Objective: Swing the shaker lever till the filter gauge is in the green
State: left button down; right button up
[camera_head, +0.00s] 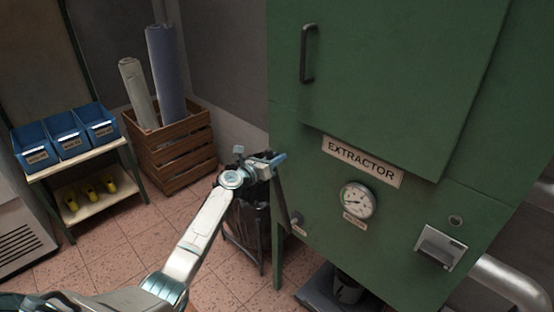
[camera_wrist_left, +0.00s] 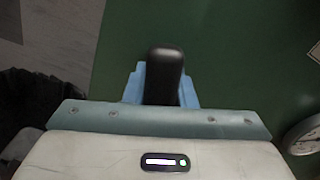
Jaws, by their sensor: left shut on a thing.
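The green extractor cabinet (camera_head: 400,90) fills the right half of the head view. The shaker lever (camera_head: 284,198) is a dark bar at the cabinet's left side, standing nearly upright with its top leaning slightly left. My left gripper (camera_head: 279,160) is shut on its top end. In the left wrist view the lever's black grip (camera_wrist_left: 165,72) sits between the blue fingers (camera_wrist_left: 163,88). The round filter gauge (camera_head: 357,201) is under the EXTRACTOR label; its needle is too small to read surely. The gauge is cut off at the wrist view's right edge (camera_wrist_left: 305,135). My right gripper is not in view.
A black-lined bin (camera_head: 243,228) stands close under my left gripper. A wooden crate with rolls (camera_head: 175,155) and a shelf with blue bins (camera_head: 68,134) stand at the left. A switch box (camera_head: 438,248) and pipe (camera_head: 508,284) are at right. Tiled floor lies open between.

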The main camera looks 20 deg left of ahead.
pick_arm(q)
jog(key=c, duration=1.3)
grip_release()
jog(key=shift+a, duration=0.2)
jog(key=shift+o, duration=0.5)
jog(key=shift+w+a+f, duration=0.1)
jog(key=b+v, duration=0.1)
jog(key=v, duration=0.9)
jog(key=shift+s, duration=0.4)
jog(key=shift+a, duration=0.15)
